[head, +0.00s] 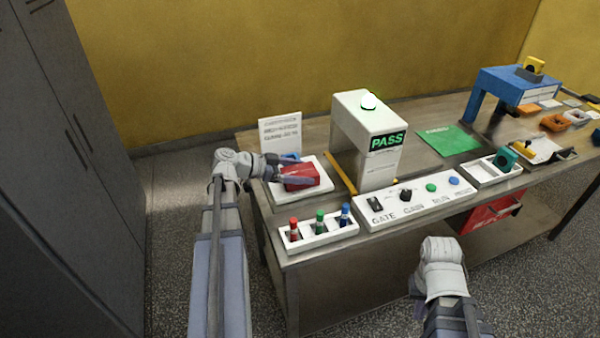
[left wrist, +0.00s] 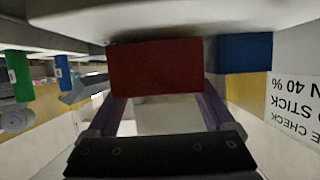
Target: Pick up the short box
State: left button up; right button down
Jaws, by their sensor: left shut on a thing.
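A red box (head: 301,176) is at the white tray (head: 318,189) on the left end of the bench. My left gripper (head: 290,172) is shut on the red box, with a finger along its near side. In the left wrist view the red box (left wrist: 155,67) sits between the two fingers. A blue box (head: 290,158) stands just behind it, mostly hidden; it also shows in the left wrist view (left wrist: 245,53). I cannot tell whether the red box touches the tray. The white wrist of my right arm is in front of the bench; its fingers are hidden.
A white arch with a green PASS display (head: 388,141) stands right of the tray. A lettered sign (head: 281,133) stands behind it. A rack of coloured vials (head: 318,230) and a control panel (head: 414,199) line the front edge. A green mat (head: 448,140) lies farther right.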

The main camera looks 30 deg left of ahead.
aim_at(300, 171)
pick_arm(q)
notch_tip(300, 171, up, 10)
jog(key=p, duration=0.9)
jog(key=shift+f, duration=0.2)
